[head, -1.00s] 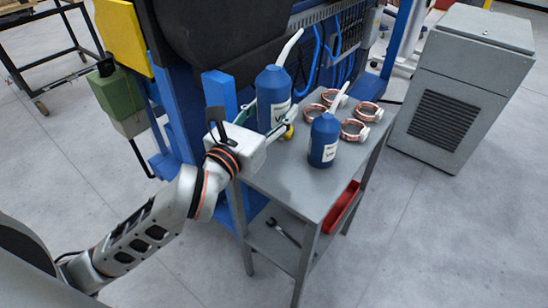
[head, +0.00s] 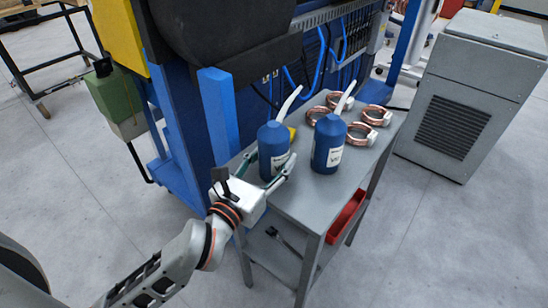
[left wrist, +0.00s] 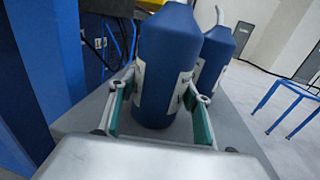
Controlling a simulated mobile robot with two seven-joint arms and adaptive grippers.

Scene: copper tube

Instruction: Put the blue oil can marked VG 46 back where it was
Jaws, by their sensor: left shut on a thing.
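My left gripper (head: 268,174) is shut on a blue oil can (head: 272,148) with a pale spout and a white label, near the front left of the grey cart top. The can is upright. In the left wrist view the same can (left wrist: 168,60) sits between both fingers (left wrist: 157,108), its base at or just above the surface; I cannot tell which. A second, similar blue can (head: 327,145) stands to its right, partly behind it in the left wrist view (left wrist: 214,55). The label markings are too small to read surely. My right gripper is not in view.
Several copper rings (head: 357,134) lie on the cart top (head: 305,203) behind the cans. A small yellow thing shows behind the held can. A blue post (head: 217,112) stands close left of the cart. A grey cabinet (head: 470,90) stands at the right. The lower shelf holds a red tray (head: 346,217).

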